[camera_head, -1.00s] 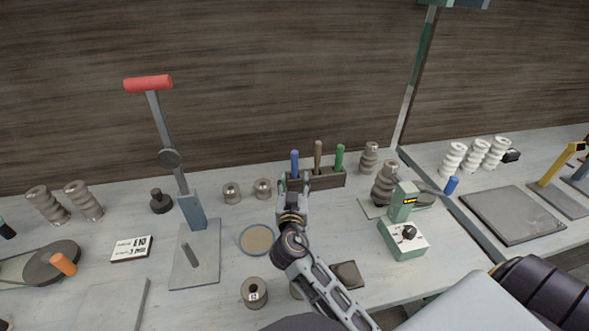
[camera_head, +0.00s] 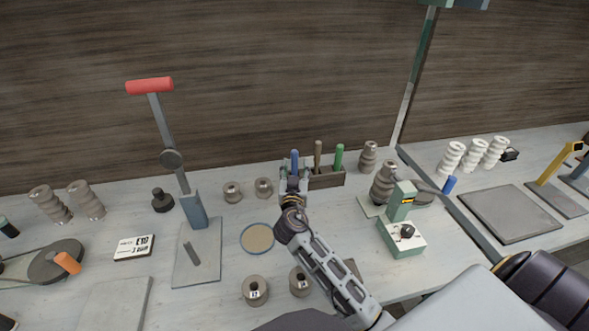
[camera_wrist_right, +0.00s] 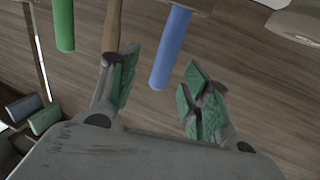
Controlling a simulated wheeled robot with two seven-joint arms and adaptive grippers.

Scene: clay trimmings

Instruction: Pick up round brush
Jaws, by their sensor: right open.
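A wooden rack (camera_head: 328,180) at the back of the bench holds three upright handled tools. They are a blue handle (camera_head: 294,160), a brown handle (camera_head: 318,152) and a green handle (camera_head: 339,155). Their lower ends are hidden, so I cannot tell which is the round brush. My right gripper (camera_head: 294,175) is open at the blue handle. In the right wrist view the blue handle (camera_wrist_right: 171,48) lies between the spread fingers (camera_wrist_right: 160,78), with gaps to both. The brown handle (camera_wrist_right: 112,25) is close beside one finger. My left gripper is not in view.
Two small spools (camera_head: 263,187) stand left of the rack, and ribbed grey pieces (camera_head: 369,157) stand right of it. A green-topped device (camera_head: 403,232) is to the right. A lever press (camera_head: 193,210) stands left. A round disc (camera_head: 258,239) lies beside my right arm.

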